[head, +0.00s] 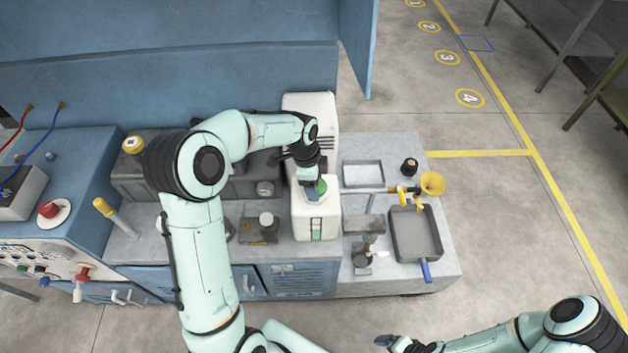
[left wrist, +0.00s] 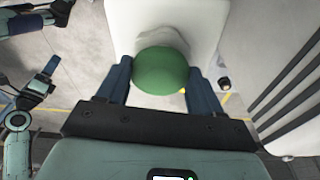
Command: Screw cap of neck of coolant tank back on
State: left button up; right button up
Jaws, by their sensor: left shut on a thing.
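The coolant tank (head: 303,225) is white with a green level strip on its front and stands on the grey bench. My left gripper (head: 312,182) points down over its top. It is shut on a green round cap (head: 321,187). In the left wrist view the cap (left wrist: 161,72) sits between the two dark fingers, with the white tank (left wrist: 205,25) behind it.
A taller white ribbed container (head: 312,104) stands right behind the tank. To the right are a tray (head: 363,175), a small black object (head: 410,166), a yellow funnel (head: 432,183) and a grey pan with a blue handle (head: 416,234).

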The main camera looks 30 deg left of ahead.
pick_arm(q)
jog(key=shift+w+m, duration=0.1)
jog(key=shift+m, duration=0.5)
jog(key=m, duration=0.5)
jog(key=shift+g, duration=0.4)
jog(key=shift+m, duration=0.4)
jog(key=m, duration=0.4)
jog(key=shift+w+g, duration=0.1)
jog(key=shift+g, duration=0.3)
jog(key=shift+m, duration=0.4)
